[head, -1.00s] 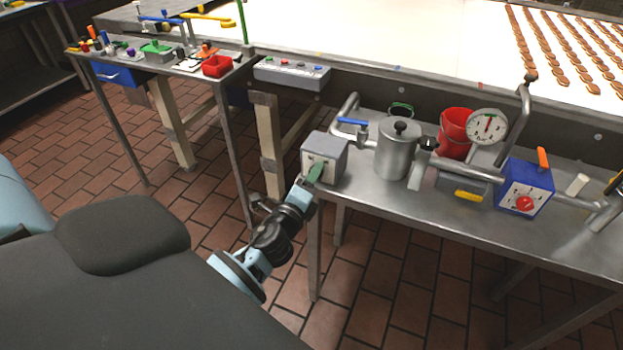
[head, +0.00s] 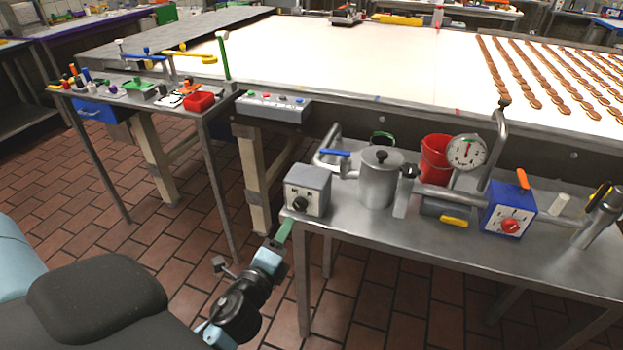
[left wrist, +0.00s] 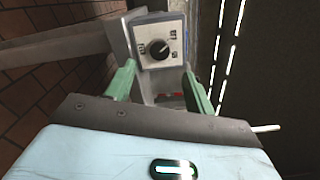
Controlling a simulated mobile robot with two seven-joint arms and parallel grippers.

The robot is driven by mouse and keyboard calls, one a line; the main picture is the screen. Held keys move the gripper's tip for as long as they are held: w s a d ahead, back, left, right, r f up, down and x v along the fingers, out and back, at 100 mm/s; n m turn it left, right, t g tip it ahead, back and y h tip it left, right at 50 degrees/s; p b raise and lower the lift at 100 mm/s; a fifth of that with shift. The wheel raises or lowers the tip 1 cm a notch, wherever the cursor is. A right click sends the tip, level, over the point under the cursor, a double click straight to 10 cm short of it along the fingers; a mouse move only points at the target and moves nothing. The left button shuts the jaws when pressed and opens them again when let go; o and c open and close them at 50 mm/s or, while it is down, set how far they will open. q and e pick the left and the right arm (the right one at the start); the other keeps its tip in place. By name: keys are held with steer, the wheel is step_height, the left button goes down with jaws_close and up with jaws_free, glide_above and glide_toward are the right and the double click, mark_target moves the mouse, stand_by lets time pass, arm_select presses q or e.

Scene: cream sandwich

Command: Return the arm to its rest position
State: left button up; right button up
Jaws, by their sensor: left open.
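My left gripper (head: 281,233) is in the lower middle of the head view, just in front of the left end of the steel table (head: 375,226). In the left wrist view my left gripper (left wrist: 162,92) shows two green fingers spread apart with nothing between them. Beyond the fingers is a grey control box (head: 307,190) with a black knob (head: 299,204); the knob (left wrist: 158,48) also shows in the left wrist view. The fingers are apart from the knob. My right gripper is not in view.
The table holds a metal pot (head: 380,180), a red bucket (head: 436,158), a dial gauge (head: 466,153) and a blue timer box (head: 508,209). A smaller tool table (head: 215,112) stands at left. A conveyor (head: 330,60) carries rows of biscuits behind. Tiled floor lies open between the tables.

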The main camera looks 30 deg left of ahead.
arm_select(q)
steer(key=s+d+f+n+g+h+p, duration=0.2)
steer(key=s+d+f+n+g, duration=0.1)
steer(key=s, duration=0.6)
steer(key=s+d+f+n+g+h+p, duration=0.2)
steer(key=s+d+f+n, duration=0.3)
steer(key=s+n, duration=0.3)
steer(key=s+d+f+n+g+h+p, duration=0.2)
steer(key=s+f+n, duration=0.4)
steer(key=s, duration=0.6)
steer(key=shift+s+d+f+g+p, duration=0.3)
steer(key=shift+d+g+p, duration=0.4)
steer(key=shift+d, duration=0.55)
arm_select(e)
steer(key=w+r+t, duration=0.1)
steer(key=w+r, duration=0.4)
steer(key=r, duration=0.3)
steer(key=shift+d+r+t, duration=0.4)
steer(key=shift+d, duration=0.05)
arm_select(q)
steer(key=shift+w, duration=0.1)
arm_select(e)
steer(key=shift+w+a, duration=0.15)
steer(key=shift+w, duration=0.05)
